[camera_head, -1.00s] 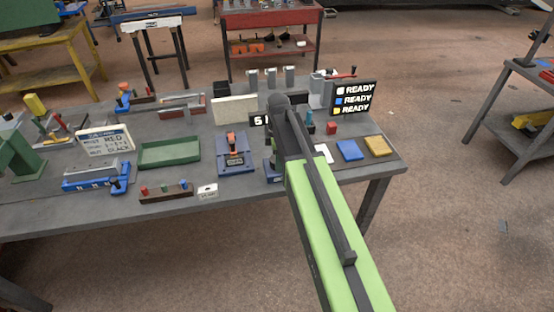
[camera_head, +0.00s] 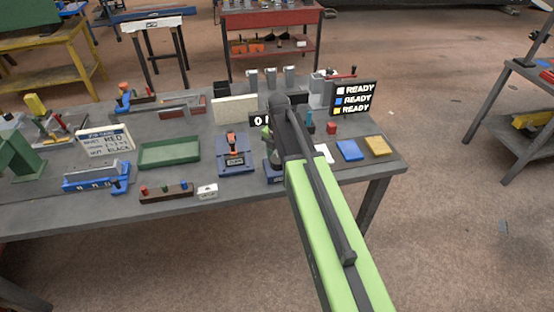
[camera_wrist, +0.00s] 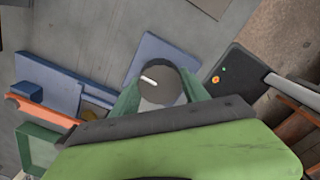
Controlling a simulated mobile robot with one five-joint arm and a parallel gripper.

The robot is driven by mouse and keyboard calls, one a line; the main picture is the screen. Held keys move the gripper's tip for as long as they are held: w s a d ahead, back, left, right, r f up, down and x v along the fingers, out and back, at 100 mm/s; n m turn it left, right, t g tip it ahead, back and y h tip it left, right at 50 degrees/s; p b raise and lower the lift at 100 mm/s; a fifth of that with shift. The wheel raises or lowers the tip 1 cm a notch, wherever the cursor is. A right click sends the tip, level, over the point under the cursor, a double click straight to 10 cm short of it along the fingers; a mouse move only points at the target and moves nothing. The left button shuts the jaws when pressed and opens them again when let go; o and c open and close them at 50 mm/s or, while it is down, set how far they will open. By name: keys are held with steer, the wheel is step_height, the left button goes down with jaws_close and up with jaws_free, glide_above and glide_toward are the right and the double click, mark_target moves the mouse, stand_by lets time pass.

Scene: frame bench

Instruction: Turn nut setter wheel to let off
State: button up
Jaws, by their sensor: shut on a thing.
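The nut setter wheel is a dark grey disc (camera_wrist: 172,90) with a white mark, seen in the wrist view above a blue-grey base (camera_wrist: 160,48). A small black display (camera_head: 260,120) behind my gripper reads a 0, with the rest covered by my arm.
A blue device with an orange lever (camera_head: 235,152) stands just left; it also shows in the wrist view (camera_wrist: 42,112). A green tray (camera_head: 169,154) lies further left. A black READY board (camera_head: 354,98) stands behind right. Blue (camera_head: 350,150) and yellow (camera_head: 378,146) pads lie to the right.

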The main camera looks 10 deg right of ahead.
mark_target(278, 158)
steer(key=shift+n, duration=0.5)
steer(key=o, duration=1.4)
steer(key=shift+r, duration=0.1)
step_height(278, 158, up, 17)
steer(key=p, duration=1.7)
steer(key=shift+r, duration=0.1)
